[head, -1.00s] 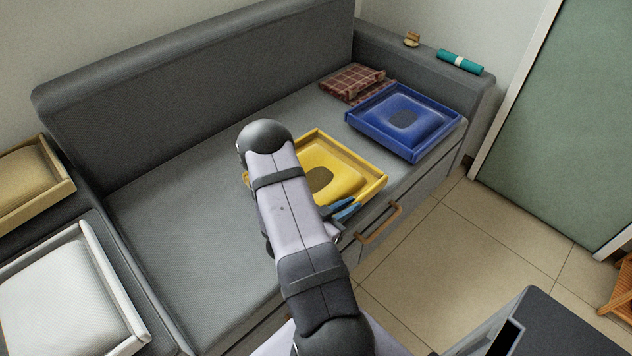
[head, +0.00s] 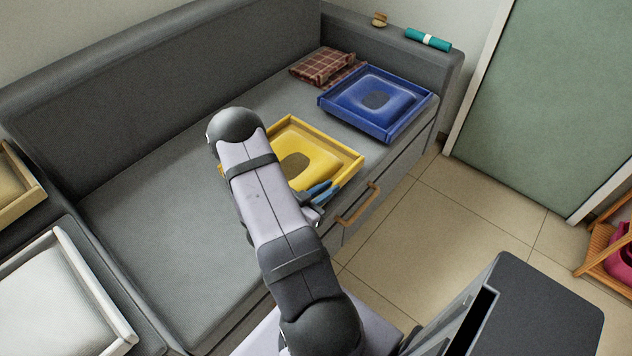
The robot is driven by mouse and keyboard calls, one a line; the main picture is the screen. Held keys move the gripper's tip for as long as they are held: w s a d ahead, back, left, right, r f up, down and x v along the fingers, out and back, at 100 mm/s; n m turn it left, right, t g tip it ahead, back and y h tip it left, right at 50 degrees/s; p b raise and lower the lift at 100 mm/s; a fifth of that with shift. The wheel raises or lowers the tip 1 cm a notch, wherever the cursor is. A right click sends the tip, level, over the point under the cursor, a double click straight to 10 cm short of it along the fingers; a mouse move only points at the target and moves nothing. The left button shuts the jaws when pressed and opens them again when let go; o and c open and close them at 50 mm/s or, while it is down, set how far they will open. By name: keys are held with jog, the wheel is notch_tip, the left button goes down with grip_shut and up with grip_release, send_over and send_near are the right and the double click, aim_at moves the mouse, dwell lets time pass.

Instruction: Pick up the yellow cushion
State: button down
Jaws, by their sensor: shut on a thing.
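The yellow cushion (head: 318,160) lies in a yellow tray (head: 330,143) on the grey sofa seat. It is square and puffed, with a dark patch in its middle. My arm hides the left part of both. My gripper (head: 324,188), with blue fingertips, is at the tray's front edge, by the seat's front. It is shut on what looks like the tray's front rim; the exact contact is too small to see. The tray appears to rest flat on the seat.
A blue tray with a blue cushion (head: 400,92) sits behind to the right, beside a folded plaid cloth (head: 322,66). A teal roll (head: 428,40) lies on the armrest. A white cushion (head: 50,300) is at left. A drawer handle (head: 358,205) juts below the seat. The left seat is clear.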

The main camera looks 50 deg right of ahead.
notch_tip(320, 180, up, 10)
jog(key=p, duration=0.2)
notch_tip(320, 180, up, 10)
jog(key=p, duration=1)
notch_tip(320, 180, down, 11)
jog(key=b, duration=0.8)
notch_tip(320, 180, up, 10)
jog(key=p, duration=1.1)
notch_tip(320, 180, down, 9)
jog(key=b, duration=0.6)
jog(key=shift+w+f+b, duration=0.1)
jog(key=shift+f+b, duration=0.05)
jog(key=shift+b, duration=0.25)
